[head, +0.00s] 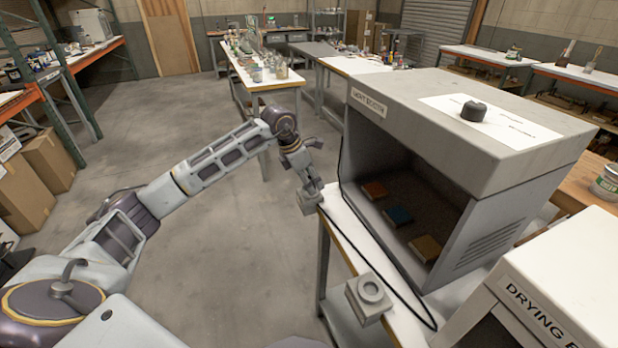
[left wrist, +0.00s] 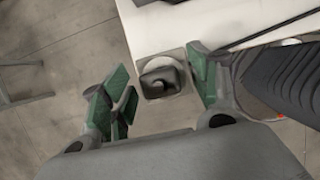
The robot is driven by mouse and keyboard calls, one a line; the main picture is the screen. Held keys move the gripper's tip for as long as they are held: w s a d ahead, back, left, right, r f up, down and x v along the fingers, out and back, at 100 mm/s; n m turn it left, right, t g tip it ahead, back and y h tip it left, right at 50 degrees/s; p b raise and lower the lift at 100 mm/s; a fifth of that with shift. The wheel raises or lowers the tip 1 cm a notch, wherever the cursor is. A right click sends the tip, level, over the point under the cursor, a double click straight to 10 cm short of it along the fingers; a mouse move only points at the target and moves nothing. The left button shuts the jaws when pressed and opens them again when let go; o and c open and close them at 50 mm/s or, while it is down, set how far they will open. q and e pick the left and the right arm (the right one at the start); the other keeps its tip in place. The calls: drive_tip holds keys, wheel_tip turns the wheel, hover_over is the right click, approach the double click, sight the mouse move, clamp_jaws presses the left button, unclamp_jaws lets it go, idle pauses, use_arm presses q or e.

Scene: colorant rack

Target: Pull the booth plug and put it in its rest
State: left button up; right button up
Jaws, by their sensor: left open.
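The light booth (head: 470,125) stands on a white bench, and a thin black cord (head: 375,262) runs from its left side along the bench. My left gripper (head: 309,186) is at the bench's left edge, over a small grey block (head: 309,203). In the left wrist view my open fingers (left wrist: 162,92) stand on either side of a dark, squarish piece (left wrist: 162,77) at a pale round fitting. I cannot tell for sure whether this is the plug. A second grey block (head: 369,297) with a round ring on top sits at the bench's front edge. My right gripper is out of view.
A black knob (head: 474,112) is on the booth's top, and several coloured panels lie inside it. A white drying unit (head: 570,285) stands at the right front. The floor (head: 235,235) left of the bench is clear.

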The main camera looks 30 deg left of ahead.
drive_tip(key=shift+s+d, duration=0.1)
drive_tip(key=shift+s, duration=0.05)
use_arm(q)
drive_tip(key=shift+c, duration=0.5)
drive_tip(key=c, duration=1)
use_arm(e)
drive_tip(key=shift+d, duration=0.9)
use_arm(q)
drive_tip(key=o, duration=0.3)
drive_tip(key=c, duration=0.3)
drive_tip(key=shift+w+r, duration=0.1)
drive_tip(key=shift+r, duration=0.15)
drive_tip(key=shift+c, duration=0.2)
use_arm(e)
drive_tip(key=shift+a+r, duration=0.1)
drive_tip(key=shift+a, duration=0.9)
use_arm(q)
drive_tip(key=shift+r, duration=0.15)
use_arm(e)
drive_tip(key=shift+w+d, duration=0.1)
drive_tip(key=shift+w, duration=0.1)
use_arm(q)
drive_tip(key=shift+r+p, duration=0.2)
drive_tip(key=shift+p, duration=0.1)
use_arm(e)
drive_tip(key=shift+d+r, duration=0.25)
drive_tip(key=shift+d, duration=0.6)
